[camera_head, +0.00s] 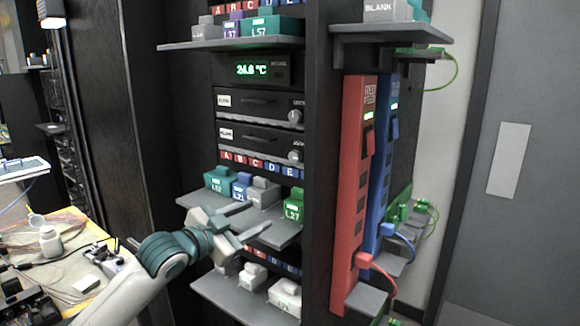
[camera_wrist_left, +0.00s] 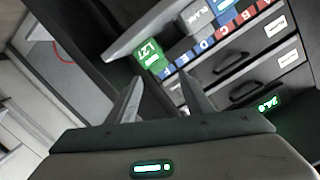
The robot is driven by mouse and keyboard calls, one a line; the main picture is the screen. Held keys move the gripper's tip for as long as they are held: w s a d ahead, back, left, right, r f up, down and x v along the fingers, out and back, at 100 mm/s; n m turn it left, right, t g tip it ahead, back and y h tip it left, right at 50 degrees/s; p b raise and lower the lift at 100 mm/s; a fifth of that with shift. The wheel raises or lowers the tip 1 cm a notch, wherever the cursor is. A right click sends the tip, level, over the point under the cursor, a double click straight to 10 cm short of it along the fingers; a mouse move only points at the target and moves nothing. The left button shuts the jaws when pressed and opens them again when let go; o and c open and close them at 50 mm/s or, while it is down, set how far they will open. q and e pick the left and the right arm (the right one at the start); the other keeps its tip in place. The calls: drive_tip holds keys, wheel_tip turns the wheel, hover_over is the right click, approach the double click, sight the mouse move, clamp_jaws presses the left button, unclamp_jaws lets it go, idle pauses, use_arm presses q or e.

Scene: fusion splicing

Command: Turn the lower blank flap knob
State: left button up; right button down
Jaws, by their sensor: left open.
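The lower blank flap (camera_head: 258,143) is a dark panel with a silver lower edge in the rack, its label at the left. Its round silver knob (camera_head: 296,155) is at the right end. My left gripper (camera_head: 262,238) is open and empty, below and a little left of the knob, in front of the shelf with the green L27 block, apart from the knob. In the left wrist view the two fingers (camera_wrist_left: 160,98) are spread. The lower flap also shows there (camera_wrist_left: 225,65); its knob end is partly hidden behind a finger. My right gripper is not in view.
A similar upper flap (camera_head: 258,107) with its own knob sits above, under the temperature display (camera_head: 262,69). Grey shelves (camera_head: 284,236) with the L27 block (camera_head: 292,206) jut out below. A red power strip (camera_head: 352,200) stands right of the rack post.

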sight(293, 157)
use_arm(q)
wheel_tip(293, 157, up, 9)
drive_tip(key=w+a+m+t+h, duration=0.1)
drive_tip(key=w, duration=0.1)
drive_tip(key=shift+w, duration=0.25)
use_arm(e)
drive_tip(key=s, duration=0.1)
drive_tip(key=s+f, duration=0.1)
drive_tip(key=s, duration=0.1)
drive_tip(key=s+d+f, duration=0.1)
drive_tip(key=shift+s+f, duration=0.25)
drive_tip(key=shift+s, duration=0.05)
use_arm(q)
drive_tip(key=shift+r, duration=0.1)
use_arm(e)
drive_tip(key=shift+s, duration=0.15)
